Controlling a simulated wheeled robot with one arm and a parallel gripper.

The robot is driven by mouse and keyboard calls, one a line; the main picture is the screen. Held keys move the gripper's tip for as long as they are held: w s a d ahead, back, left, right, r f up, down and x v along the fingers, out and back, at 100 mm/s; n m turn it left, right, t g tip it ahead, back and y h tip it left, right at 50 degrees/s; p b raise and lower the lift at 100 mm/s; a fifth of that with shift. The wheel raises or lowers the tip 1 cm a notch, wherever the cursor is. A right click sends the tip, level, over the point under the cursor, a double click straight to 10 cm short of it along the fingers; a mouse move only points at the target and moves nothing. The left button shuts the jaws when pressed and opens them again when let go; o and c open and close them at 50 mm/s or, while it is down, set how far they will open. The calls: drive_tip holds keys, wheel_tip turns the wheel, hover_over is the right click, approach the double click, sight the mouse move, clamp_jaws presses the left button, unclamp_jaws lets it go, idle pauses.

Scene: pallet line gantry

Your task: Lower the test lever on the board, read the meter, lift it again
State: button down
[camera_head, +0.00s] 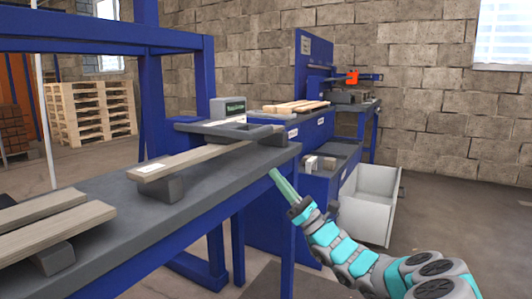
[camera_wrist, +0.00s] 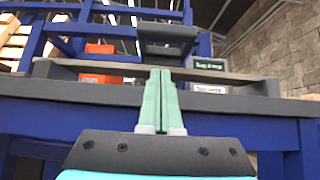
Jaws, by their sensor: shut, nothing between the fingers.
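A long wooden board (camera_head: 200,158) lies on dark blocks on the bench; its edge also crosses the wrist view (camera_wrist: 110,69). A dark grey flat frame (camera_head: 190,127) sits over its far end; I cannot tell if this is the test lever. A grey meter box (camera_head: 227,104) with a small green display stands behind it. In the wrist view the meter (camera_wrist: 208,76) shows two text panels, too small to read surely. A dark plate (camera_wrist: 167,33) stands above the board there. My gripper (camera_head: 273,173) is shut and empty, at the bench's front edge; its green fingers (camera_wrist: 162,75) point toward the board.
The dark bench top (camera_head: 110,200) has more planks (camera_head: 50,230) at the near left. Blue gantry posts (camera_head: 150,80) rise behind it. An orange-red item (camera_wrist: 102,60) is left of the plate. Pallets (camera_head: 90,110) stand far left.

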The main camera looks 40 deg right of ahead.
drive_tip(key=w+a+r, duration=0.1)
drive_tip(key=w+r, duration=0.2)
drive_tip(key=r, duration=0.4)
drive_tip(key=shift+a+r, duration=0.1)
